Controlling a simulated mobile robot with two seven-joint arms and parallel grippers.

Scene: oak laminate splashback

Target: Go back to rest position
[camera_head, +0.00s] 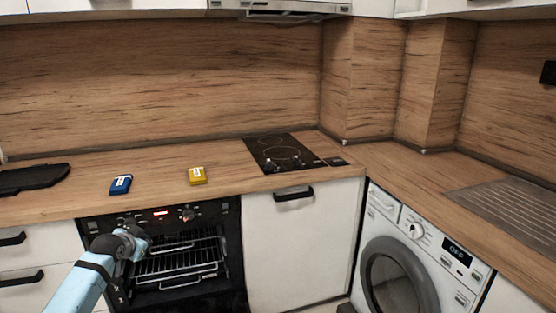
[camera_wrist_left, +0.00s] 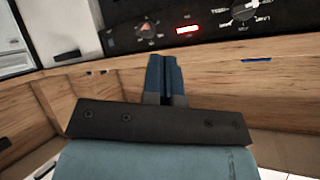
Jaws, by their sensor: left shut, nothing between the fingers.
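My left gripper (camera_head: 143,243) is in front of the oven in the head view, below the control panel, with its arm coming in from the lower left. In the left wrist view its blue fingers (camera_wrist_left: 164,78) are together with nothing between them. They point toward the oven's control panel (camera_wrist_left: 190,28). My right gripper is in neither view.
The oven (camera_head: 180,265) shows its wire racks close to my left gripper. A blue box (camera_head: 120,185) and a yellow box (camera_head: 197,176) lie on the wooden counter (camera_head: 70,205) above. A black hob (camera_head: 285,153) and a washing machine (camera_head: 425,262) are to the right.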

